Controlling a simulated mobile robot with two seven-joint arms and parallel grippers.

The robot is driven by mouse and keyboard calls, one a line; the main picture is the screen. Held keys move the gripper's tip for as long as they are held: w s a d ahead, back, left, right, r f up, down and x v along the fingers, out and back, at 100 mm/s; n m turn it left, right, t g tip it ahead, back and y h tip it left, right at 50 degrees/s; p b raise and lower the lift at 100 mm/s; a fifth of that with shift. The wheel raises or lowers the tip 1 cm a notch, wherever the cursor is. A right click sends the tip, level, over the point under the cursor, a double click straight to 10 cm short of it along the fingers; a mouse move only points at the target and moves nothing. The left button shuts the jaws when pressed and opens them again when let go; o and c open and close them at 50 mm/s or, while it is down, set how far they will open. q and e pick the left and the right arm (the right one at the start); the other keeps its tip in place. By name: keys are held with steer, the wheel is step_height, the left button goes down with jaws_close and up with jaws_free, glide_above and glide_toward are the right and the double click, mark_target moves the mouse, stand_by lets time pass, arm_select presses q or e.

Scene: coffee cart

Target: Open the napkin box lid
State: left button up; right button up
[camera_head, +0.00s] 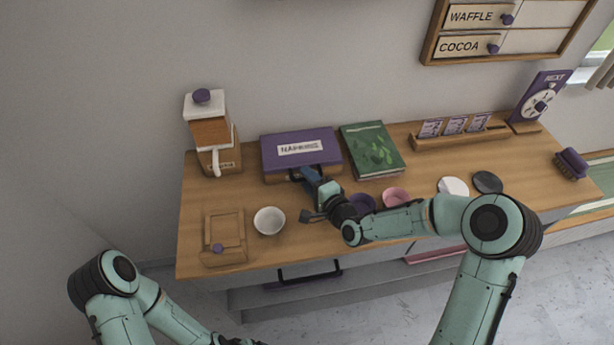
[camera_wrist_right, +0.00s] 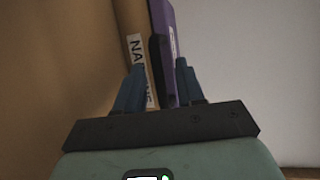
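The napkin box is a low wooden box with a purple lid (camera_head: 285,138) and a white label, at the back of the cart top. The lid looks shut. My right gripper (camera_head: 298,173) is at the front edge of the box. In the right wrist view, my right gripper (camera_wrist_right: 158,82) has its two blue fingers apart, one on each side of the purple lid's edge (camera_wrist_right: 164,30) and a dark tab. A gap shows beside the left finger; firm contact is not clear.
A green book (camera_head: 371,150) lies close to the right of the box, and a wooden dispenser (camera_head: 211,135) stands to its left. A white bowl (camera_head: 269,221), a purple bowl (camera_head: 362,204) and a pink bowl (camera_head: 396,197) are in front. A wooden tray (camera_head: 224,258) sits front left.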

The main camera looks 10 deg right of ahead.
steer(key=shift+w+a+f, duration=0.15)
steer(key=shift+w+a, duration=0.05)
steer(key=shift+w, duration=0.3)
jaws_close()
